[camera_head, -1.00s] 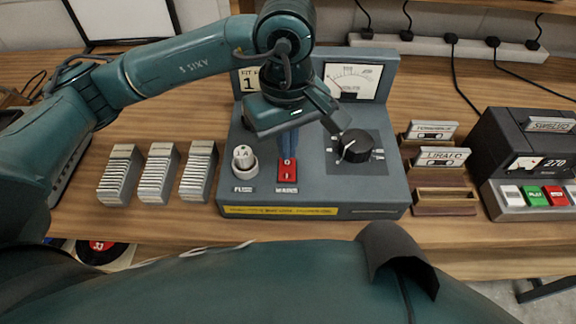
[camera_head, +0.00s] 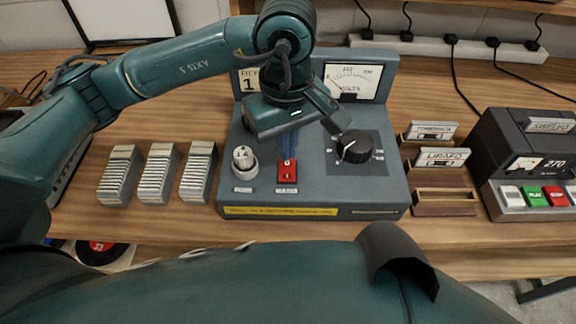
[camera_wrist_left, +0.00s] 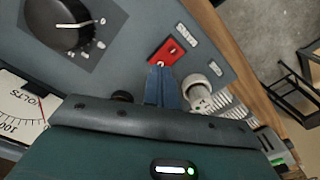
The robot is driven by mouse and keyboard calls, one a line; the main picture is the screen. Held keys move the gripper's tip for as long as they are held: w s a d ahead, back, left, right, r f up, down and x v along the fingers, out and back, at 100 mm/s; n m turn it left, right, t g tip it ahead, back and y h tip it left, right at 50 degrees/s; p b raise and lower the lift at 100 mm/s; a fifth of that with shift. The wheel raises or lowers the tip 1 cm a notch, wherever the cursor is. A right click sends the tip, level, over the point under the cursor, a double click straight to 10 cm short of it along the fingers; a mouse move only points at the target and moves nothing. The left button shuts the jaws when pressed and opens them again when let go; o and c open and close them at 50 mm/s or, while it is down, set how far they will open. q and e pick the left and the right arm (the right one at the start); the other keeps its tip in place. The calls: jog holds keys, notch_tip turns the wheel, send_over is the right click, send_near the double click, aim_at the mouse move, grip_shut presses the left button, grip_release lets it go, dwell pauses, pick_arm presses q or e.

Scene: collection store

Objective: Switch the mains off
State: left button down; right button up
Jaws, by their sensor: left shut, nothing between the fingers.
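The grey-blue mains unit (camera_head: 318,200) stands on the wooden bench. Its red rocker switch (camera_head: 287,173) is in the middle of the sloped panel; it also shows in the left wrist view (camera_wrist_left: 164,52). My left gripper (camera_head: 287,156) is shut and empty, its blue fingertips at the upper end of the red switch and partly covering it. In the left wrist view the fingertips (camera_wrist_left: 161,68) are right at the switch's edge; I cannot tell whether they touch. Left of the switch is a white round fuse holder (camera_head: 243,158); right is a black dial (camera_head: 355,146). My right gripper is not in view.
A voltmeter (camera_head: 352,81) stands at the unit's back. Several ribbed metal blocks (camera_head: 159,174) stand to the left. A power strip (camera_head: 455,47) lies behind.

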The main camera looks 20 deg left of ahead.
aim_at(288, 163)
pick_arm(q)
jog(key=shift+f+b, duration=0.9)
jog(key=shift+b, duration=0.15)
dwell(0.9)
jog(key=shift+r, duration=0.1)
jog(key=shift+r+p, duration=1.5)
jog(key=shift+r, duration=1.95)
